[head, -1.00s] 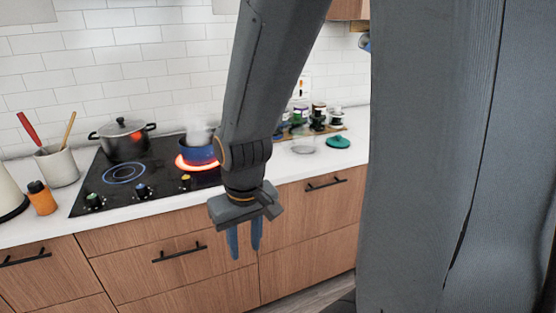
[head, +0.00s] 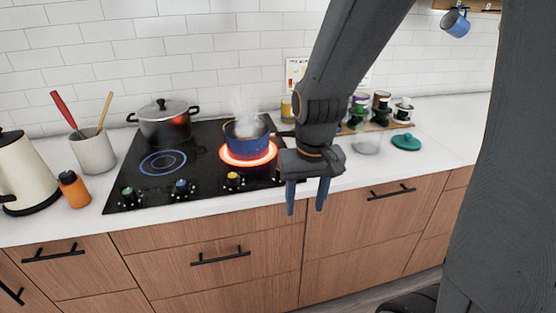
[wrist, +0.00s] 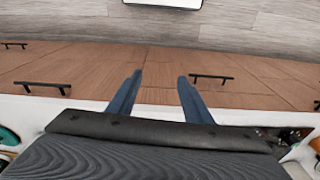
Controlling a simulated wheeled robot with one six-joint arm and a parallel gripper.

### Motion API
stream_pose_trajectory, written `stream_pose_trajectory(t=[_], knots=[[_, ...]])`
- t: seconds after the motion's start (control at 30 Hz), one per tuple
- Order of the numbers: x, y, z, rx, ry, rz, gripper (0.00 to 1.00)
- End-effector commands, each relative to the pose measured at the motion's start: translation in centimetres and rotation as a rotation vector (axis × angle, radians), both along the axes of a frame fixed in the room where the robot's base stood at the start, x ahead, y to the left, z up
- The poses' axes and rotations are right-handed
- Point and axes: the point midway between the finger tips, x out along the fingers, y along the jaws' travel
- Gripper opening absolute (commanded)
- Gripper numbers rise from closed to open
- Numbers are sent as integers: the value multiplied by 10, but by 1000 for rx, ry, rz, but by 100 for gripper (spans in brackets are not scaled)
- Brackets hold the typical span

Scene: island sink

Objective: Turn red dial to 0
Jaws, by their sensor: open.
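A black cooktop (head: 205,150) lies in the white counter, with dials along its front edge: a green dial (head: 128,194), a blue dial (head: 181,187) and a yellow dial (head: 233,180). I see no red dial; my gripper and arm cover the cooktop's right front corner. My gripper (head: 305,209) is open and empty, its blue fingers pointing down in front of the counter edge, right of the yellow dial.
A steaming blue pot (head: 247,139) stands on a glowing red burner (head: 249,157), close left of my arm. A lidded dark pot (head: 165,124) is at the back left. An orange bottle (head: 73,190) and kettle (head: 22,170) stand far left. A teal lid (head: 406,142) lies to the right.

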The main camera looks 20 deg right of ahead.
Motion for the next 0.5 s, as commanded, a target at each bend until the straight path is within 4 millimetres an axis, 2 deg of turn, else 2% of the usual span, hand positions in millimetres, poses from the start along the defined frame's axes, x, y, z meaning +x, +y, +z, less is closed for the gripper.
stream_pose_trajectory(t=[0.03,0.1,0.2,0.3,0.4,0.5], knots=[[27,0,-1,3,7,-38,46],[64,-1,4,9,20,-105,46],[114,-1,11,16,46,-205,46],[155,-1,19,20,68,-297,46],[186,-2,26,21,85,-371,46],[205,-2,32,22,97,-420,46]])
